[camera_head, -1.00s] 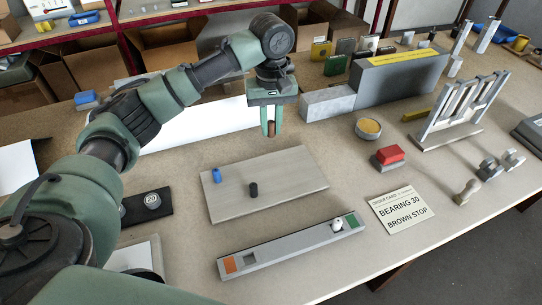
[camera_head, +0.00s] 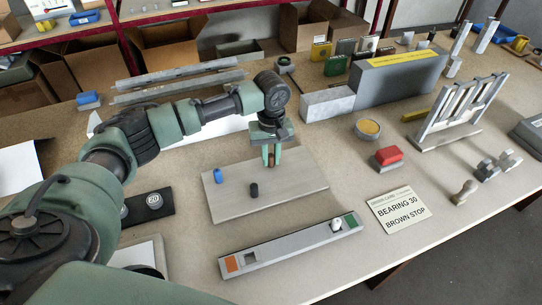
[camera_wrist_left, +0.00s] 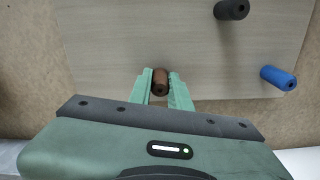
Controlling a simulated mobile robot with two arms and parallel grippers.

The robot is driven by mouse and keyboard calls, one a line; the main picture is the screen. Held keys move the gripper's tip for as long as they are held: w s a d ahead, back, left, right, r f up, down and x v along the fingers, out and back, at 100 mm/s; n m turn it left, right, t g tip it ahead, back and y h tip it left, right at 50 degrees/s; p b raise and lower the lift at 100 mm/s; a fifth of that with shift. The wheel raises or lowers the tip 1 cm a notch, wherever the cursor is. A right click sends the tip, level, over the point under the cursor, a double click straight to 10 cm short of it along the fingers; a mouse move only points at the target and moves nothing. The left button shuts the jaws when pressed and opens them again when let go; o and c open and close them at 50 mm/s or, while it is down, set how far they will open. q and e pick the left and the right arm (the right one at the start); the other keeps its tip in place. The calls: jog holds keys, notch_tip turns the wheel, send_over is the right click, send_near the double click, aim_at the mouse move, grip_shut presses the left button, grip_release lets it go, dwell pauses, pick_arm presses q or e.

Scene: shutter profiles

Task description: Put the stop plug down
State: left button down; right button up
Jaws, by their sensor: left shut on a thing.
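My left gripper (camera_head: 270,160) is shut on a brown stop plug (camera_wrist_left: 160,80), whose end shows between the fingers in the left wrist view. The gripper points down over the back part of a pale wooden board (camera_head: 292,188). I cannot tell whether the plug touches the board. My right gripper is not in view.
A grey profile (camera_head: 290,246) with orange and green ends lies in front of the board. An order card (camera_head: 398,210) reads "BEARING 30, BROWN STOP". A red-topped block (camera_head: 387,158) and a round tin (camera_head: 367,129) stand to the right. The board's right part is clear.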

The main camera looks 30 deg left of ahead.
aim_at(271, 155)
pick_arm(q)
jog(key=c, duration=1.3)
grip_release()
jog(key=shift+f, duration=0.1)
notch_tip(271, 155, up, 12)
jog(key=shift+r+b, duration=0.15)
jog(key=shift+b, duration=0.8)
